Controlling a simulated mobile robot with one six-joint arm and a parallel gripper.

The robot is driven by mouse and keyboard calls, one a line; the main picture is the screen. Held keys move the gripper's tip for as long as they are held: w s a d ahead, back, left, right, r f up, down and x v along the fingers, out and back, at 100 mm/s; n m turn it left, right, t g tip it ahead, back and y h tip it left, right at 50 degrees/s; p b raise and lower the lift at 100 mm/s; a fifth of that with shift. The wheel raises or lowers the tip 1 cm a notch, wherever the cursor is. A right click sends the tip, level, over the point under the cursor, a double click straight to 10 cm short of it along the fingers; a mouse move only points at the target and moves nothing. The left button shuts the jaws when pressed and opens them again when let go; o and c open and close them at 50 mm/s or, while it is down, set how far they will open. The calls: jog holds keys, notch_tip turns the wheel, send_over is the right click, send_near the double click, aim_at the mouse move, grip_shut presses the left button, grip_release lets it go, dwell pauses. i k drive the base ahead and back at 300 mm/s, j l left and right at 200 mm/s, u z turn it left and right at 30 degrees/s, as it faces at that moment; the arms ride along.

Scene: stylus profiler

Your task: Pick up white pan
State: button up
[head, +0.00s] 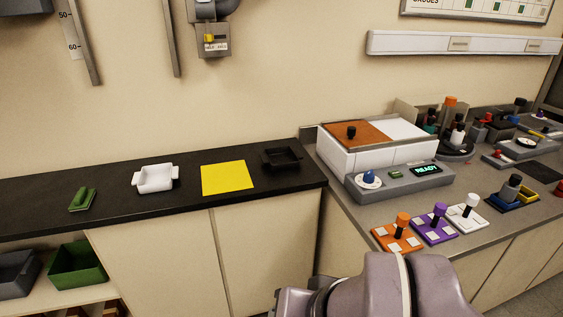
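The white pan (154,179) sits on the black counter on the left, a small open dish with raised sides. A yellow square mat (228,178) lies flat to its right, apart from it. Nothing is touching the pan. My arm shows at the bottom right of the head view, in front of the counter corner. My gripper's fingers are not in view.
A black pan (282,158) stands right of the yellow mat, and a green pan-like piece (82,200) lies at the left. The grey right-hand counter holds a white machine (375,150) and orange, purple and white handled plates (433,224). Bare counter surrounds the white pan.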

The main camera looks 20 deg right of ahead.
aim_at(150, 178)
jog(key=i+j, duration=1.6)
